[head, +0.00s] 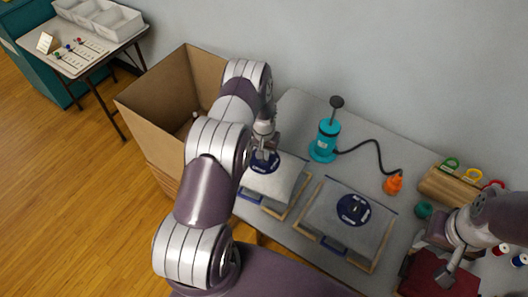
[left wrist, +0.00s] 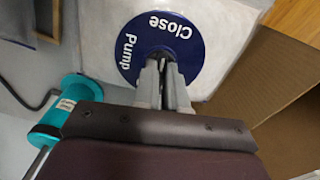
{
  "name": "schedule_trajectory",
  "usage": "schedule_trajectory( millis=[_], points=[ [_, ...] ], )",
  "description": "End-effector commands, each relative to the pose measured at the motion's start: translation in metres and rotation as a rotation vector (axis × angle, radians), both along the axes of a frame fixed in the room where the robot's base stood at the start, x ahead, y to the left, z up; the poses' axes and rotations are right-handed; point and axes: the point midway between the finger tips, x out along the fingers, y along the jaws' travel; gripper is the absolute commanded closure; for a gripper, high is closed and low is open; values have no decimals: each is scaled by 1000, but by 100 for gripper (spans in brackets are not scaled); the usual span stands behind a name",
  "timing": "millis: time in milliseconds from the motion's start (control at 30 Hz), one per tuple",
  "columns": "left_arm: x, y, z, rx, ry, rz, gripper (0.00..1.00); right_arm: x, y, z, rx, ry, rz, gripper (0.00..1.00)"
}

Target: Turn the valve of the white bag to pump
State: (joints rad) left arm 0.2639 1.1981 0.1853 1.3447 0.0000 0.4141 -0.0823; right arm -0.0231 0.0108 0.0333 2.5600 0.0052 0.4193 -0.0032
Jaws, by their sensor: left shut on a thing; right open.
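The white bag (head: 280,187) lies puffed up on the table beside the cardboard box. Its round blue valve (head: 262,167) shows large in the left wrist view (left wrist: 190,35), with "Close" and "Pump" printed on the disc. My left gripper (head: 266,154) reaches down over the valve. Its fingers (left wrist: 163,75) are shut at the disc's centre, on the valve knob, which they mostly hide. I cannot tell which word the knob points to. My right gripper (head: 447,276) is open and empty at the lower right, above a dark red item.
A second, greyer, flatter bag (head: 328,207) with a blue valve (head: 353,209) lies to the right. A teal pump (head: 325,140) with a black hose and orange nozzle (head: 393,184) stands behind. The tall cardboard box (head: 150,105) is close on the left.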

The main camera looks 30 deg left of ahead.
Motion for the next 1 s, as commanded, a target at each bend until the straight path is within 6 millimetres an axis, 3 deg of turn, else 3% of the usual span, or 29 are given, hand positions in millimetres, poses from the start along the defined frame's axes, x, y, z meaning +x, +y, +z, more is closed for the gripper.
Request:
schedule_trajectory(
  millis=[500,533,600,1000],
  points=[
    [0,0,0,0,-1,0,100,0,0,0,0,0,0,57],
    [0,0,0,0,-1,0,79,0,0,0,0,0,0,57],
    [0,0,0,0,-1,0,63,0,0,0,0,0,0,57],
    [2,0,10,1,-3,0,63,0,0,-6,0,0,0,57]
  ],
)
